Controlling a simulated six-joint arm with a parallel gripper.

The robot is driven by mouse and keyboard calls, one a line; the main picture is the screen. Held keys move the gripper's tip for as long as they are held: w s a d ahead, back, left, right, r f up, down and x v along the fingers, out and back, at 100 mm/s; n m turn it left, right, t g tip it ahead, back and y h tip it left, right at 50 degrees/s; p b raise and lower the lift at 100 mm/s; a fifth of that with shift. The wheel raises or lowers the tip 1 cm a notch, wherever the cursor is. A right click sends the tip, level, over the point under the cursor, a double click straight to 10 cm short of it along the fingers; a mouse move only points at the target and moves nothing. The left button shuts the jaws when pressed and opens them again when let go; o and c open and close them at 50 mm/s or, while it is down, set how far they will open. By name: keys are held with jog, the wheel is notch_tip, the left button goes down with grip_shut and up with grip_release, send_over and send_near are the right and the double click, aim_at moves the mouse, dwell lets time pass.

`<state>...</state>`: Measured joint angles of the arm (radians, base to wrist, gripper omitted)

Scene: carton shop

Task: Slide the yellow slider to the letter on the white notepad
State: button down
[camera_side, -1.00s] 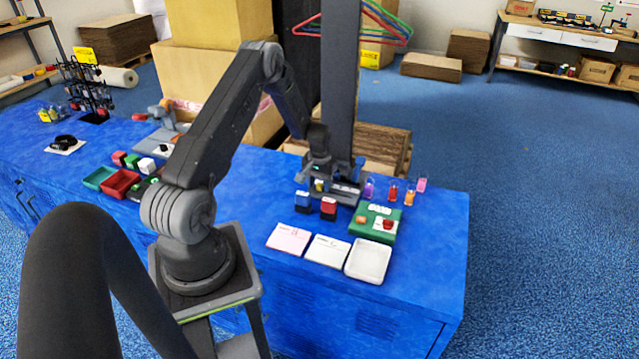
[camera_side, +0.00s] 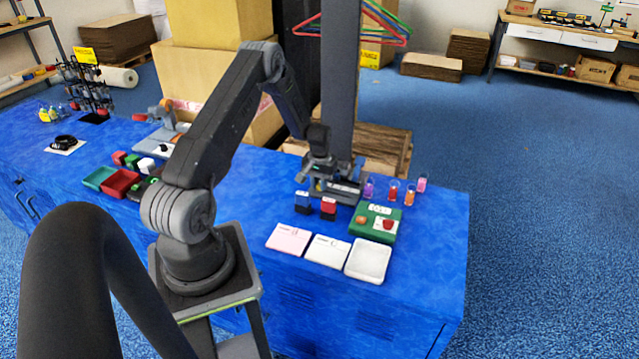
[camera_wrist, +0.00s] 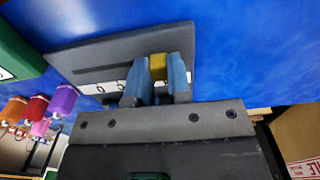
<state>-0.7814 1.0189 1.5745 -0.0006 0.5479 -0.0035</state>
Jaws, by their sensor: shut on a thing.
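The yellow slider (camera_wrist: 158,66) sits on a dark grey track plate (camera_wrist: 90,58) in the wrist view. My gripper (camera_wrist: 160,80) is shut on it, one blue-grey finger on each side. A white strip with letters (camera_wrist: 112,87) runs along the plate, partly hidden by my fingers. In the side view my gripper (camera_side: 320,183) is down at the left part of the grey track (camera_side: 345,190), and the slider is hidden there. The white notepad (camera_side: 327,251) lies flat near the front edge of the blue bench; its small mark is too small to read.
A blue stamp (camera_side: 303,202) and a red stamp (camera_side: 328,208) stand just in front of the track. A green box (camera_side: 362,228), a pink notepad (camera_side: 288,239) and a white tray (camera_side: 370,262) are close by. Small coloured vials (camera_side: 393,190) stand right of the track.

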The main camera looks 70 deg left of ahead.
aim_at(338, 195)
jog(key=w+d, duration=0.4)
jog(key=shift+w+d, duration=0.1)
jog(key=c, duration=1)
grip_release()
jog(key=shift+c, duration=0.2)
notch_tip(338, 195, up, 14)
